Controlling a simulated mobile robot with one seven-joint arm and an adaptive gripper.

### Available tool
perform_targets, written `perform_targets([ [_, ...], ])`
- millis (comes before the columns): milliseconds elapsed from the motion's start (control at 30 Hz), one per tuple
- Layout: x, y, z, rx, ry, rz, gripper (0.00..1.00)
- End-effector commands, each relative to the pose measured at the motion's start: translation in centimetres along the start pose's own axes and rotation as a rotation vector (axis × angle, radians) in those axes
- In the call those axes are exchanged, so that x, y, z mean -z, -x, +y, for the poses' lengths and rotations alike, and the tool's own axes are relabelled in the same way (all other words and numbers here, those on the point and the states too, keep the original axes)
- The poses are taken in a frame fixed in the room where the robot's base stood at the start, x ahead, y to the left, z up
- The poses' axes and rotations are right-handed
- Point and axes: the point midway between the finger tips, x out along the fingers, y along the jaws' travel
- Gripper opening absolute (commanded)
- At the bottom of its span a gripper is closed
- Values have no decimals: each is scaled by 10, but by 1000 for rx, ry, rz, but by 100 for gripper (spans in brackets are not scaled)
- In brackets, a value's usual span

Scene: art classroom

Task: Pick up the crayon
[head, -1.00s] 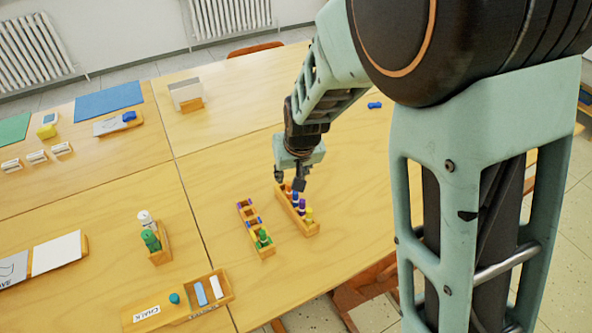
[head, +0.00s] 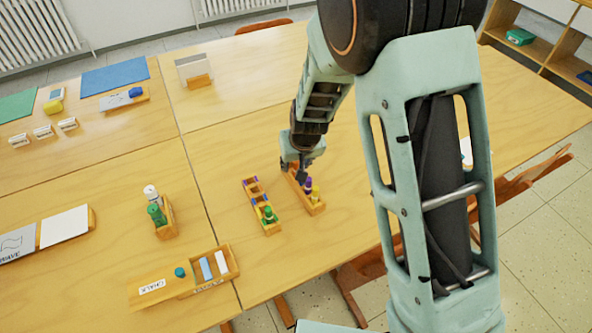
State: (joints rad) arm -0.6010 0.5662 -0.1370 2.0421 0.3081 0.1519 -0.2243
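A long wooden holder (head: 314,211) stands on the table with upright crayon-like sticks in it. A purple one (head: 308,185) and a yellow one (head: 316,194) show at its near end. My gripper (head: 299,171) is low over the far end of this holder, pointing down, and hides what stands there. Its fingers are small and dark, and I cannot tell whether they are apart or closed on a stick. A second wooden holder (head: 272,229) to the left has a green stick (head: 268,214) and purple and blue marks along it.
A wooden box (head: 160,218) with green and white bottles stands left of the holders. A chalk box (head: 185,292) with blue and white pieces lies at the front. A card stand (head: 194,72) is at the back. Bare table lies between them.

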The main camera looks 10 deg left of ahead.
Motion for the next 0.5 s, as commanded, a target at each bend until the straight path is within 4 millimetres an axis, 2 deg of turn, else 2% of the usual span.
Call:
perform_targets([
  [67,0,0,0,0,0,0,32],
  [367,0,0,0,0,0,0,0],
  [500,0,1,0,0,-1,0,0],
])
